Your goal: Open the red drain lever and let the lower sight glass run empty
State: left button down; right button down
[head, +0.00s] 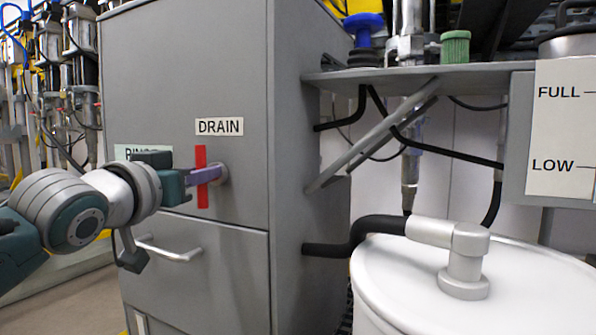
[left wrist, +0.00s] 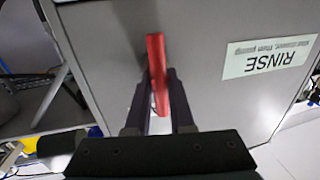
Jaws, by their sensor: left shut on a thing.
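The red drain lever (head: 201,158) stands upright on the front of the grey cabinet, below the DRAIN label (head: 219,127). My left gripper (head: 208,175) reaches it from the left, and its fingers are shut on the lever near its middle. In the left wrist view the red lever (left wrist: 156,55) runs between the two dark fingers (left wrist: 157,108). A FULL and LOW level plate (head: 562,130) is at the right edge; no sight glass tube or liquid level can be made out. My right gripper is not in view.
The RINSE label (left wrist: 268,58) is partly hidden behind my left arm in the head view. A drawer handle (head: 168,250) sticks out below. A white drum (head: 400,280) with a grey pipe elbow (head: 466,265) stands right of the cabinet, under a metal shelf (head: 330,82).

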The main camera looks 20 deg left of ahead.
pick_arm(q)
jog(key=shift+m, duration=0.3)
jog(key=m+p, duration=0.2)
jog(key=shift+d+m+t, duration=0.1)
jog(key=shift+m+t, duration=0.2)
jog(key=shift+m, duration=1)
jog(key=m+t, duration=0.1)
jog(key=m, duration=0.2)
jog(key=shift+d+h+p, duration=0.1)
jog(key=shift+h+p, duration=0.25)
jog(key=shift+h, duration=0.05)
jog(key=m, duration=0.2)
jog(key=m+h, duration=0.1)
jog(key=m, duration=0.2)
jog(key=shift+f+t, duration=0.2)
jog(key=shift+t, duration=0.1)
jog(key=m+h, duration=0.1)
jog(key=m, duration=0.2)
jog(key=m+b, duration=0.1)
jog(key=m, duration=0.2)
jog(key=shift+d+f+m+h, duration=0.1)
jog(key=shift+m+h, duration=0.3)
jog(key=shift+m, duration=0.3)
